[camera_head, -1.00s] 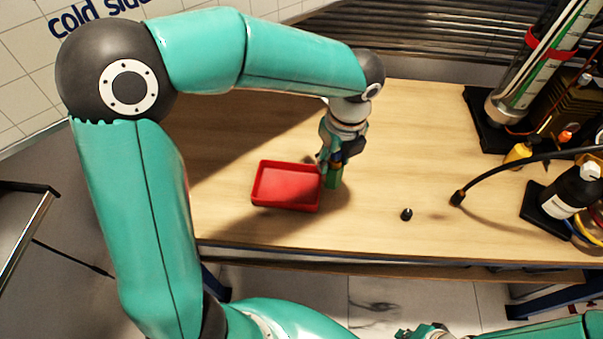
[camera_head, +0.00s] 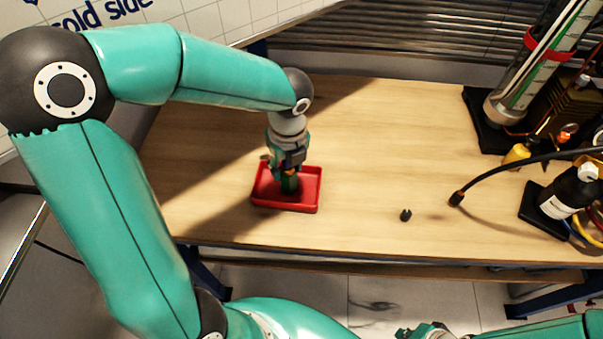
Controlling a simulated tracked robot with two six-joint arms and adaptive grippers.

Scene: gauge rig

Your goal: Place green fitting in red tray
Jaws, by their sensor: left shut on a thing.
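The red tray (camera_head: 308,200) lies on the wooden table, left of the middle. My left gripper (camera_head: 290,176) points down over the tray and is shut on the green fitting (camera_head: 290,186). The fitting is over the inside of the tray, within its rim. I cannot tell whether its lower end touches the tray floor. The gripper hides the fitting's upper part and some of the tray's back wall. My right gripper (camera_head: 421,332) shows only in part at the bottom edge, far from the tray.
A small black piece (camera_head: 405,215) lies on the table right of the tray. A black cable (camera_head: 480,180) arches near the right. A dark bottle (camera_head: 568,193) and a tall gauge tube (camera_head: 530,75) stand at the right.

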